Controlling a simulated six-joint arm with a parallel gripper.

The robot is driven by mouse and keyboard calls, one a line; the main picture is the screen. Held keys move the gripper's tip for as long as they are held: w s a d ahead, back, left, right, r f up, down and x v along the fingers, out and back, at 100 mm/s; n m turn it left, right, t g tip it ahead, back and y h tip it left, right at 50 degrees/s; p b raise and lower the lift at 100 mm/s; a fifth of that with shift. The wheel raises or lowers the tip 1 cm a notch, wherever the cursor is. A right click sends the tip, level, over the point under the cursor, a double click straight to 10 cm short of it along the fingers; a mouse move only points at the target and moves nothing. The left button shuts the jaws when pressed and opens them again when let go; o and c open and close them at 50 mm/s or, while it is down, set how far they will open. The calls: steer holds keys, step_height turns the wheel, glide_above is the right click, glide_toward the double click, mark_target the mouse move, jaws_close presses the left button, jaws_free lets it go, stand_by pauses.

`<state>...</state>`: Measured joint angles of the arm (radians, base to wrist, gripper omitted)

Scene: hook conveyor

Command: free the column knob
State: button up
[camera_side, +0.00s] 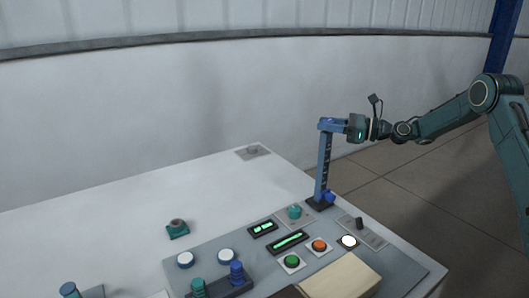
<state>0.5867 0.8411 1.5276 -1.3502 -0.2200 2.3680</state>
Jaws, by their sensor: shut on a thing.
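A blue column (323,165) stands upright on a dark base at the far right part of the table. A short blue head (331,121) sticks out to the right from its top. A blue knob (329,197) sits low on the column, just above the base. My gripper (348,126) reaches in from the right and is shut at the right end of the column's head. The fingertips are too small to make out, and the exact part between them is hidden. My gripper is well above the low blue knob.
A grey panel (226,240) in front of the column carries green displays, a green button (292,261), an orange button (319,245) and several knobs. A tan block (340,275) lies at the front. A teal piece (177,229) sits on the left.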

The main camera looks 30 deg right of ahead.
steer(key=shift+d+r+n+g+y, duration=0.1)
steer(key=shift+d+n+g+y, duration=0.05)
steer(key=shift+n+g+y, duration=0.15)
stand_by(0.4)
steer(key=o, duration=0.9)
steer(key=shift+o, duration=0.2)
steer(key=v, duration=0.5)
step_height(320, 180, up, 7)
